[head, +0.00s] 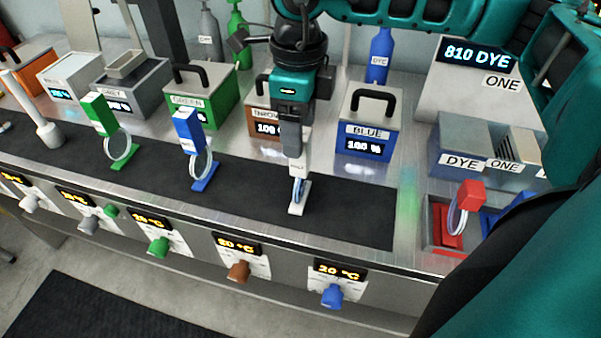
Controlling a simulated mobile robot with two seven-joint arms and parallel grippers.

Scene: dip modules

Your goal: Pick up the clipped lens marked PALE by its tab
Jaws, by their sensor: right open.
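A white clipped lens (299,190) stands upright on its small white base on the black mat, right of the middle. Its white tab (300,150) points up, and any lettering on it is too small to read. My right gripper (293,147) points down over this tab from above. Its jaws are open, with the fingers at the tab. The near finger hides part of the tab, and I cannot tell whether they touch. A blue clipped lens (187,125) and a green clipped lens (99,115) stand farther left on the mat. My left gripper is not in view.
A red clipped lens (470,194) stands in a red tray at the right. Lidded boxes line the back, including a green one (203,98) and a blue one (371,118). The black mat (355,217) is clear right of the white lens. Temperature knobs line the front.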

